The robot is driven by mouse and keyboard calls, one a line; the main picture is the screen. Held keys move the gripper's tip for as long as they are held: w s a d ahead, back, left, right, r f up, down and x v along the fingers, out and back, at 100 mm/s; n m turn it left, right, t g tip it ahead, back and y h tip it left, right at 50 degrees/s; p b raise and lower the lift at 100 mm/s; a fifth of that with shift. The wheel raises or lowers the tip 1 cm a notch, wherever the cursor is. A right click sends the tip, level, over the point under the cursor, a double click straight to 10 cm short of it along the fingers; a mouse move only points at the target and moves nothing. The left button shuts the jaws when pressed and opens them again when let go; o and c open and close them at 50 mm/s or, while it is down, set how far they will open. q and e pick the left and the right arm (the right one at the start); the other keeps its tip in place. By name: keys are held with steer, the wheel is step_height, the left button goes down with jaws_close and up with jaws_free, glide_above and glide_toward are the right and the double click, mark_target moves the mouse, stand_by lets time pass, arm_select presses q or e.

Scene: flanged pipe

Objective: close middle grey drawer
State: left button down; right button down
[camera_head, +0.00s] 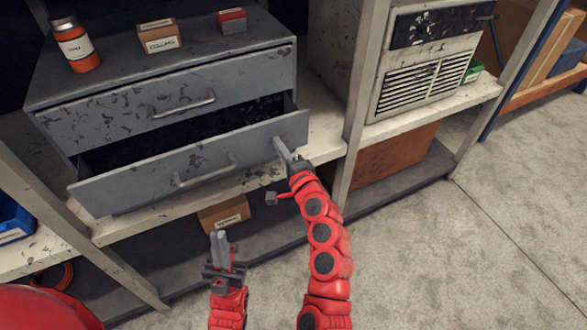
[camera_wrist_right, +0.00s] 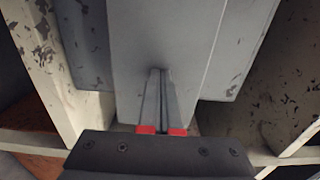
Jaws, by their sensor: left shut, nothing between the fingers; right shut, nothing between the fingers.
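A grey cabinet (camera_head: 60,92) stands on a shelf. Its upper drawer (camera_head: 110,115) is closed. The grey drawer below it (camera_head: 135,187) is pulled out, with a dark gap behind its front panel and a bar handle (camera_head: 205,172) on that panel. My right gripper (camera_head: 283,151) is shut and empty, with its tips at the right end of the open drawer's front; I cannot tell whether they touch. In the right wrist view the shut fingers (camera_wrist_right: 160,95) point at a grey surface. My left gripper (camera_head: 220,241) is shut and empty, below and in front of the drawer.
An orange jar (camera_head: 77,47), a brown box (camera_head: 158,37) and a red-and-grey box (camera_head: 231,21) sit on the cabinet. A small carton (camera_head: 224,213) lies below the drawer. A shelf post (camera_head: 350,150) stands right of my right gripper. The floor at right is clear.

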steer(key=b+x, duration=0.1)
steer(key=x, duration=0.8)
steer(key=shift+w+a, duration=0.25)
steer(key=shift+w, duration=0.1)
steer(key=shift+w+a+b, duration=0.1)
steer(key=shift+b, duration=0.2)
steer(key=shift+r, duration=0.3)
